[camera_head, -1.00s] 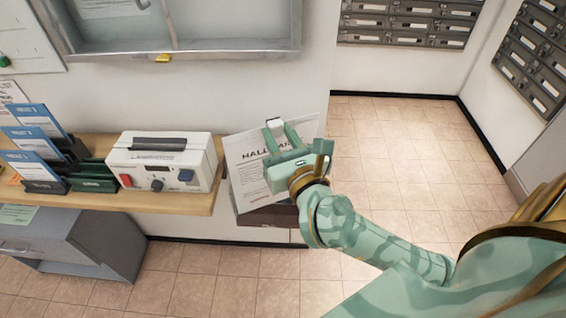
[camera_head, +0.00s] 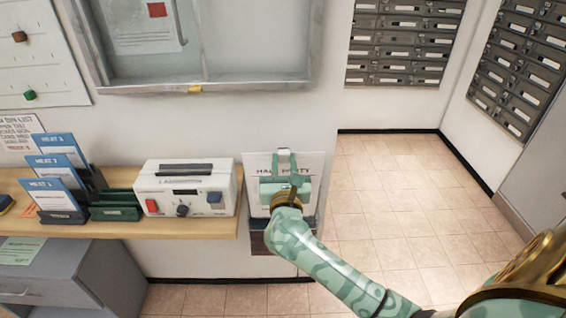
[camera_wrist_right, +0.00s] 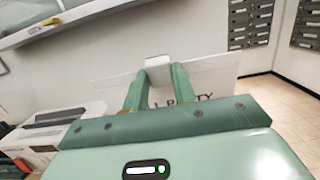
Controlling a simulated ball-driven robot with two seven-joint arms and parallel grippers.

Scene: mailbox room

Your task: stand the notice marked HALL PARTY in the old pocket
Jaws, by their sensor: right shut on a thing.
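The white notice (camera_head: 258,165) marked HALL PARTY is upright, face toward me, close to the wall right of the shelf. My right gripper (camera_head: 285,160) is shut on its upper middle and covers part of the heading. The notice also shows behind the fingers in the right wrist view (camera_wrist_right: 212,78), with "L PARTY" readable. A dark reddish-brown wall pocket (camera_head: 258,243) shows just below the notice, partly hidden by my right arm. I cannot read any mark on it. I cannot tell whether the notice's lower edge is inside it or in front. My left gripper is not in view.
A wooden shelf (camera_head: 190,229) holds a white device (camera_head: 187,179), a green holder (camera_head: 115,212) and several dark holders with blue-topped leaflets (camera_head: 52,198). A glass-fronted notice case (camera_head: 260,62) hangs above. A grey cabinet (camera_head: 75,275) stands below. The tiled floor at right is clear.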

